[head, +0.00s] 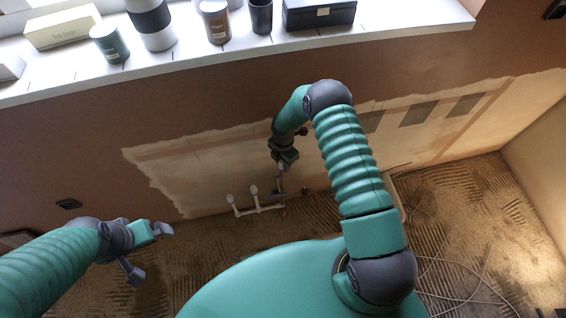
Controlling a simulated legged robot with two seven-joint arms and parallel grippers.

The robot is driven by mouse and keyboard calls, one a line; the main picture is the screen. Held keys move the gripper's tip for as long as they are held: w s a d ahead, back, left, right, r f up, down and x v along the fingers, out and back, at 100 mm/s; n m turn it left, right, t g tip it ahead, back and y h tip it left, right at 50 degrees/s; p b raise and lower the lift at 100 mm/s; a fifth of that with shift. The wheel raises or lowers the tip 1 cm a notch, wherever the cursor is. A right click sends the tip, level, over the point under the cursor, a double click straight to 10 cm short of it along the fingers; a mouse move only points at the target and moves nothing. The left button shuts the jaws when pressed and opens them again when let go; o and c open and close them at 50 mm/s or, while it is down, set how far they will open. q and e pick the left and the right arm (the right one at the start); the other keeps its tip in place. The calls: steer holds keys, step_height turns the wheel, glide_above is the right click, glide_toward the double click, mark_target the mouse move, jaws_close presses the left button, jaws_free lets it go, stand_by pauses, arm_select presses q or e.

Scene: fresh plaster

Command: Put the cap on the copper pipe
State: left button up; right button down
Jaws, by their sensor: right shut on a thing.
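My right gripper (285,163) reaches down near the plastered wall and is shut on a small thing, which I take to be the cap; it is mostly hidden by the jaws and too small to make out. The copper pipe (282,186) stands thin and upright by the wall, just below the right gripper. I cannot tell whether the held thing touches the pipe top. My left gripper (150,251) is open and empty at the lower left, its fingers wide apart, well away from the pipe.
White pipes (257,209) with upright ends stand left of the copper pipe. A white shelf (390,45) above holds cups, a bottle and boxes. A dark socket (69,204) sits on the wall at left. Loose pale cables (465,283) lie on the ridged floor at right.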

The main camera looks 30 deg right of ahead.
steer(key=shift+f+b, duration=0.2)
steer(key=shift+b, duration=0.2)
stand_by(0.9)
steer(key=c, duration=1)
jaws_free()
steer(key=shift+o, duration=0.2)
steer(key=o, duration=0.5)
steer(key=shift+c, duration=0.2)
steer(key=shift+r, duration=0.15)
steer(key=shift+r+p, duration=2.6)
steer(key=shift+r, duration=0.85)
steer(key=shift+f, duration=0.1)
jaws_close()
